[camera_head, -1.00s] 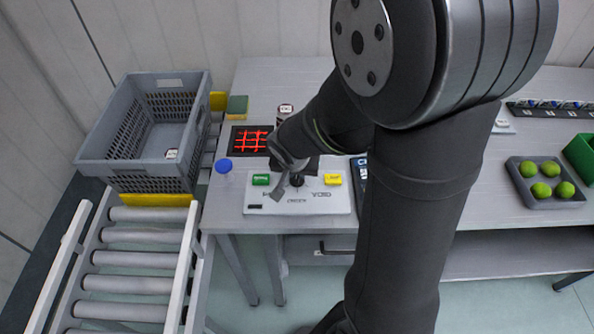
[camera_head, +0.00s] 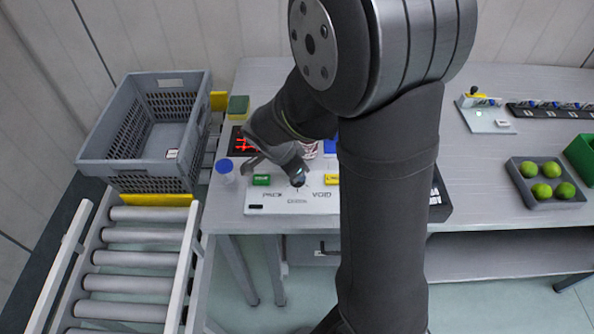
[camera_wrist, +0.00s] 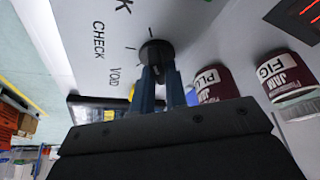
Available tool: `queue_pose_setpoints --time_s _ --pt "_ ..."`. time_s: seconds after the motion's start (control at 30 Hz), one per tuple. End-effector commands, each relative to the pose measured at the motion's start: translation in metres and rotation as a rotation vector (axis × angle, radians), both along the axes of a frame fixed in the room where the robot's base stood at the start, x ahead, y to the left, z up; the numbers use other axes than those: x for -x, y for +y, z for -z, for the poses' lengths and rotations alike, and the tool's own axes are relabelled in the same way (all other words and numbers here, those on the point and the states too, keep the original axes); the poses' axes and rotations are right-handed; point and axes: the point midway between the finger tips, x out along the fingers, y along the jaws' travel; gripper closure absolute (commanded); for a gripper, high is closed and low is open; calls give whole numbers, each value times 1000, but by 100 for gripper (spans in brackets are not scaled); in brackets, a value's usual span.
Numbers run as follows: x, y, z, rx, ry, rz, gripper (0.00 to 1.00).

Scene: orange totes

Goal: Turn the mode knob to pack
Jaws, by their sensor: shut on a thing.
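The white mode panel (camera_head: 270,208) lies at the front left of the table, with PACK at left, CHECK below and VOID at right around a dark round knob (camera_head: 299,181). In the wrist view the knob (camera_wrist: 155,50) sits between the tips of my gripper (camera_wrist: 160,72). My gripper (camera_head: 297,175) is shut on the knob and hides part of it in the head view. CHECK and VOID can be read beside the knob in the wrist view. I cannot tell which label the knob points at.
A green button (camera_head: 261,180) and a yellow button (camera_head: 332,179) flank the knob. A blue-capped container (camera_head: 224,167) stands left of the panel. Jam jars (camera_wrist: 285,78) stand close by my gripper in the wrist view. A grey tote (camera_head: 130,175) is at left above rollers.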

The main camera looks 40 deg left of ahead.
Motion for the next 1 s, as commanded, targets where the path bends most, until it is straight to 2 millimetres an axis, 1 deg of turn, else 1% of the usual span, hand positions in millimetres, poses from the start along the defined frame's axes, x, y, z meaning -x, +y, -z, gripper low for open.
queue_pose_setpoints --time_s 0.3,0.73,0.77,0.8,0.87,1.0 --pt "0 1 -1 -3 -1 83 100" --pt "0 1 0 -3 0 93 100" --pt "0 1 0 -3 0 93 85" --pt "0 1 0 -3 0 93 78" --pt "0 1 0 -2 1 92 66" --pt "0 1 0 -2 1 92 65"
